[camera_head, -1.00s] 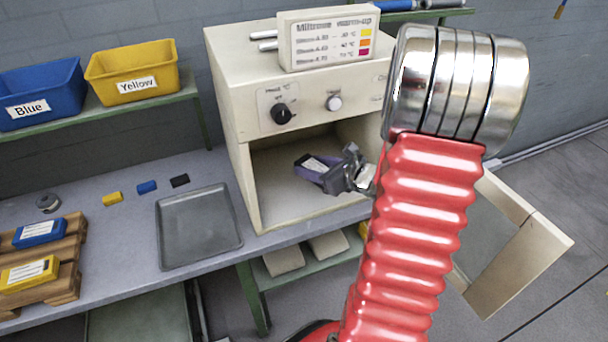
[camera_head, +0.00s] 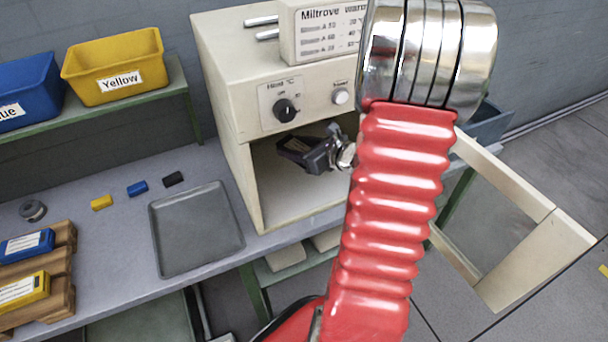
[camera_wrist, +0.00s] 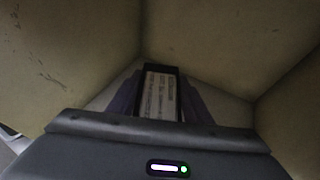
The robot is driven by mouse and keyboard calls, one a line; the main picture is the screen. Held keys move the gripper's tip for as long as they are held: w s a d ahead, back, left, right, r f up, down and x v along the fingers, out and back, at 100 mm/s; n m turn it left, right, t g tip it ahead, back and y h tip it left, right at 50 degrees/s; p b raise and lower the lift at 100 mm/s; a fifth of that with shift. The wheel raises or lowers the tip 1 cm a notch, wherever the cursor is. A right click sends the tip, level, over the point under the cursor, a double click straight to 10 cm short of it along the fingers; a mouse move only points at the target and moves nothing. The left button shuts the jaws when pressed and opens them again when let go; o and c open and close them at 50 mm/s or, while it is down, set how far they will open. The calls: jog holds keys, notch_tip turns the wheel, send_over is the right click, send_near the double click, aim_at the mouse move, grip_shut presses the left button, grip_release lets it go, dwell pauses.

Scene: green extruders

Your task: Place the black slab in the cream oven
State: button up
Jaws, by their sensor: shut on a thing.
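The cream oven (camera_head: 222,86) stands on the bench with its door (camera_head: 520,245) swung open to the right. My gripper (camera_head: 297,150) is inside the oven's opening, in the upper part of the cavity. It is shut on the black slab, which shows in the wrist view as a dark block with a white printed label (camera_wrist: 161,95) between the purple-grey fingers. In the head view the slab is dark and hard to tell from the fingers. It appears held above the oven floor (camera_head: 290,205). The wrist view shows the cream cavity walls around it.
A grey tray (camera_head: 155,240) lies on the bench left of the oven. Small yellow (camera_head: 101,202), blue (camera_head: 137,188) and black (camera_head: 173,179) pieces lie behind it. Labelled blue (camera_head: 27,246) and yellow (camera_head: 24,291) slabs rest on a wooden rack. A yellow bin (camera_head: 115,68) stands on the shelf.

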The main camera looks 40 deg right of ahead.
send_over(296, 177)
jog(key=shift+w+f, duration=0.1)
jog(key=shift+f, duration=2.7)
jog(key=shift+f, duration=2.05)
jog(key=shift+f, duration=0.1)
jog(key=o, duration=1.3)
jog(key=shift+c, duration=0.2)
jog(key=v, duration=1.2)
